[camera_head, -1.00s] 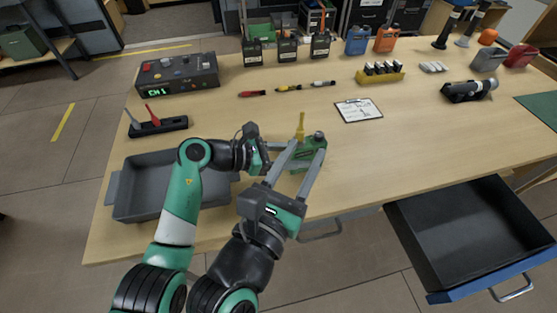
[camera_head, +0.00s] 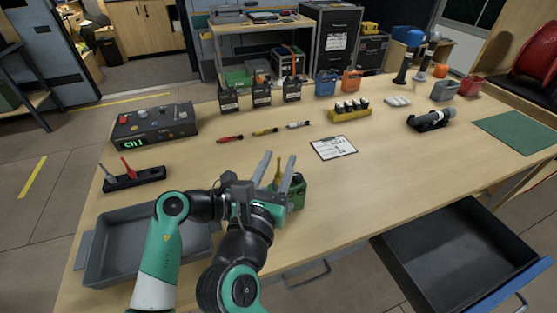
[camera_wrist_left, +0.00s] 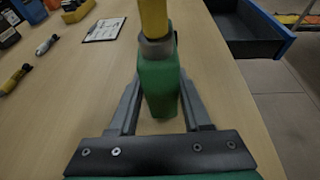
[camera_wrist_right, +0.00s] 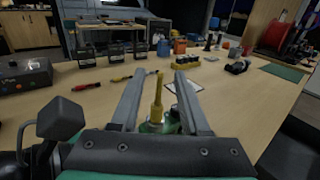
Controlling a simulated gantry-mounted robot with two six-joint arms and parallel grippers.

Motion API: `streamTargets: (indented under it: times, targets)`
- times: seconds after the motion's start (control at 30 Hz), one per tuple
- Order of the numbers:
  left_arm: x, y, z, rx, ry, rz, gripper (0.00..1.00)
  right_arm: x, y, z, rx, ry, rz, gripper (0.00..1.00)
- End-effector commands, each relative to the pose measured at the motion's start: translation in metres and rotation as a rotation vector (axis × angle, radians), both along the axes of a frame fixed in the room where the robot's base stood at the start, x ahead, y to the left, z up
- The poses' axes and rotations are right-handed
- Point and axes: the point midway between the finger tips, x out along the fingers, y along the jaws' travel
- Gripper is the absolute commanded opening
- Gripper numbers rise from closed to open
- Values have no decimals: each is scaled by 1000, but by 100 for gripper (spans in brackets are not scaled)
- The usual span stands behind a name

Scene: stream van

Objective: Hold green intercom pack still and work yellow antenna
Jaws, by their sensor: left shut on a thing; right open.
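The green intercom pack (camera_head: 297,191) stands on the table near its front edge, with the yellow antenna (camera_head: 278,172) rising from its top. In the left wrist view my left gripper (camera_wrist_left: 155,110) is shut on the green intercom pack (camera_wrist_left: 160,82), and the antenna (camera_wrist_left: 153,18) stands above a grey collar. In the head view the left gripper is mostly hidden behind my right arm. My right gripper (camera_head: 276,168) is open above the pack. In the right wrist view the antenna (camera_wrist_right: 158,98) stands between its fingers (camera_wrist_right: 160,97), with gaps visible on both sides.
A grey tray (camera_head: 92,262) is at the front left. An open drawer (camera_head: 455,250) juts out at the front right. A clipboard (camera_head: 334,147) and several markers (camera_head: 265,131) lie behind the pack. A control box (camera_head: 155,124) stands at the left. Bare tabletop lies right of the pack.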

Motion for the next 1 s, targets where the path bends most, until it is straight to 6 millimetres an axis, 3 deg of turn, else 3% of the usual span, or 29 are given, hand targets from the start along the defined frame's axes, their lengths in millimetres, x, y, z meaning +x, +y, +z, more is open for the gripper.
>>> streamTargets:
  times: [0.37,0.63,0.87,0.9,1.0]
  targets:
    - [0,0,1,-1,-2,0,0,10,-2,0,0,0,1,46]
    - [0,0,1,-1,-2,0,0,9,-2,0,0,0,1,0]
    - [0,0,1,-1,-2,1,0,9,-2,0,0,0,1,0]
    - [0,0,1,-1,-2,1,0,9,-2,0,0,0,1,4]
    - [0,0,1,-1,-2,1,0,9,-2,0,0,0,1,0]
